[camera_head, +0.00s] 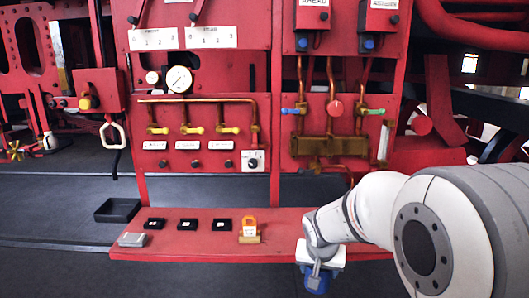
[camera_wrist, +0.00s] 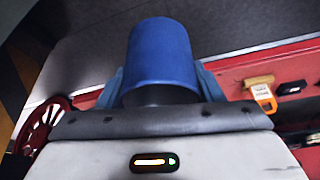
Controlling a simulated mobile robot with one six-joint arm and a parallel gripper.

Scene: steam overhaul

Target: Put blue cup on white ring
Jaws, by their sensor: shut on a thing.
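The blue cup (camera_wrist: 160,55) is held between the blue fingers of my gripper (camera_wrist: 160,85) in the wrist view. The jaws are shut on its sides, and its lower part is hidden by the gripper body. In the head view my gripper (camera_head: 318,272) hangs at the front edge of the red bench, with a bit of the blue cup (camera_head: 318,284) showing below it. A white loop (camera_head: 113,133) hangs under a yellow knob on the left; I cannot tell whether it is the white ring. No other clear white ring shows.
On the red bench (camera_head: 190,254) lie a grey block (camera_head: 132,240), several black pieces (camera_head: 187,224) and an orange padlock-like piece (camera_head: 249,230). A black tray (camera_head: 117,210) lies behind at left. The panel above has valves, pipes and a gauge (camera_head: 179,79). A red handwheel (camera_wrist: 40,125) shows in the wrist view.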

